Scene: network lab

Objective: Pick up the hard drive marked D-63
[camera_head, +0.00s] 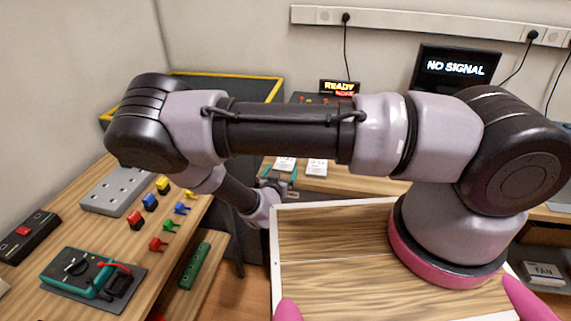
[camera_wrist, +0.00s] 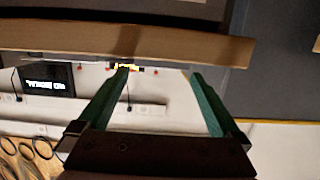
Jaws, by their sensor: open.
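Two small pale items with dark markings, a left one (camera_head: 285,163) and a right one (camera_head: 317,167), lie on the far wooden bench in the head view. They may be hard drives, but their labels are too small to read, so I cannot tell which is D-63. My gripper (camera_head: 279,175) is in front of them, below the bench's near edge in the picture. Its two teal fingers are apart. In the wrist view my gripper (camera_wrist: 161,76) is open with nothing between the fingers. No drive shows clearly there.
The far bench (camera_head: 345,180) carries a READY display (camera_head: 340,87); a NO SIGNAL monitor (camera_head: 456,67) is behind. The left bench (camera_head: 60,226) holds a multimeter (camera_head: 88,273), a grey socket block (camera_head: 116,190) and coloured connectors. A wooden board edge (camera_wrist: 120,44) crosses close to my fingertips.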

